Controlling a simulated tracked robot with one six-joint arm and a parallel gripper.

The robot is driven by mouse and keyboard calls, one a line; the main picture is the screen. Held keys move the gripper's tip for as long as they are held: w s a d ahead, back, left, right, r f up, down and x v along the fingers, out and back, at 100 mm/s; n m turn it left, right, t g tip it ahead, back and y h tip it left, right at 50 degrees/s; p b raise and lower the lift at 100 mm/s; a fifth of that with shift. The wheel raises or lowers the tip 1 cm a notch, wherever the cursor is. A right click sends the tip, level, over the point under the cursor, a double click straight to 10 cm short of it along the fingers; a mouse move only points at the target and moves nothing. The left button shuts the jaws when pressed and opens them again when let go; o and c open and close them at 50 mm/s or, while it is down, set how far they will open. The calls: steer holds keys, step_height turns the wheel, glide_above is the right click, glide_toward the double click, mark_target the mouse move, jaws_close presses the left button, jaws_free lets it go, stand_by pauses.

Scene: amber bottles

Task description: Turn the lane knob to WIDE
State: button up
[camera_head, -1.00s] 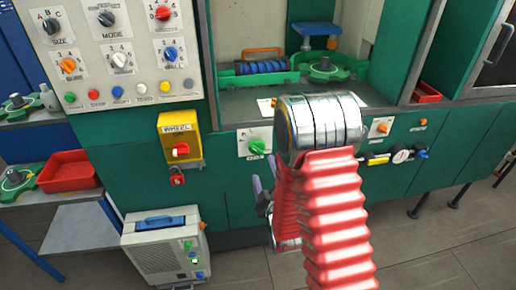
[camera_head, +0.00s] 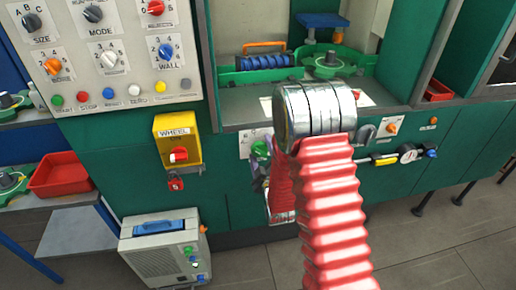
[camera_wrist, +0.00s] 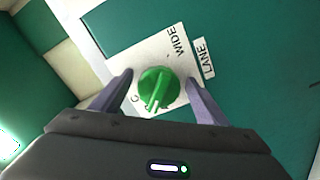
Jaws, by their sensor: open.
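The green lane knob (camera_wrist: 158,90) sits on a white plate (camera_wrist: 188,68) marked LANE, with WIDE printed at the plate's upper part in the wrist view. The knob's pale pointer line points down in that view, away from WIDE; the other labels are partly hidden. My gripper (camera_wrist: 158,92) is open, with one finger on each side of the knob and a visible gap to it. In the head view the knob (camera_head: 260,149) shows just left of my red-sleeved arm, which hides much of the gripper and part of the plate.
A yellow WHEEL box (camera_head: 178,140) with a red switch and padlock is left of the knob. The control panel (camera_head: 115,88) is up left. A grey unit (camera_head: 163,250) stands on the floor.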

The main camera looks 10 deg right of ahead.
steer(key=shift+w+d, duration=0.1)
steer(key=shift+w, duration=0.05)
steer(key=c, duration=1)
